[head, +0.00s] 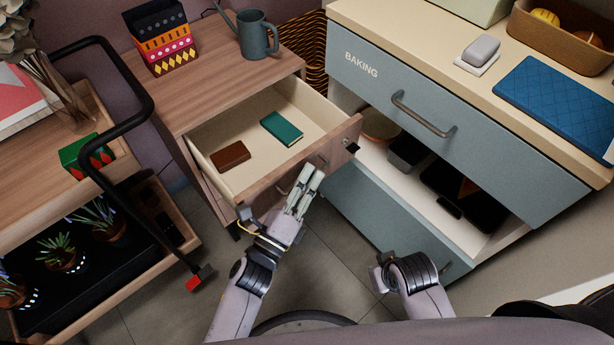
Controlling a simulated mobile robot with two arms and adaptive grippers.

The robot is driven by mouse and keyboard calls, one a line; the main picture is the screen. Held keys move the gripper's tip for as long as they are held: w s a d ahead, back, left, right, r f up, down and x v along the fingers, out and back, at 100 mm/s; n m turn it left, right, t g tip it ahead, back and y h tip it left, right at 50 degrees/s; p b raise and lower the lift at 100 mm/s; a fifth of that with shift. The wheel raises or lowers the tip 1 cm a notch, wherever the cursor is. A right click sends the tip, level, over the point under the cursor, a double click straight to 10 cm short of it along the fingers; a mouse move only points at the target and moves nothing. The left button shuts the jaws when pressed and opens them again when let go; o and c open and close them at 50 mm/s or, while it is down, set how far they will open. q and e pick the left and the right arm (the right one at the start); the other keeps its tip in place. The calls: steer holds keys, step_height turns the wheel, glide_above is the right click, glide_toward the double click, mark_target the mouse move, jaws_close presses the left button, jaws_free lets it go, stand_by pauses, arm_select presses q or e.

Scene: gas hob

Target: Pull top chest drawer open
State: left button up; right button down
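The top drawer (228,188) of the wooden chest (208,68) is pulled well out, with its pale inside showing. A brown wallet-like item (230,155) and a green notebook (282,129) lie flat in it. A small dark knob or lock (350,146) sits at the right end of the drawer front. My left gripper (309,178) is at the drawer front, its fingers pointing up and close together. Its fingers cover part of the front, and I cannot tell whether they hold anything. My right forearm shows at lower right, but its fingers do not show.
A blue cabinet (365,90) marked BAKING stands close on the right, with a bar handle (423,115) and an open shelf. A cart with a black rail (130,85) and potted plants stands on the left.

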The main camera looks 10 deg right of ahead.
arm_select(q)
steer(key=v, duration=1.2)
stand_by(0.6)
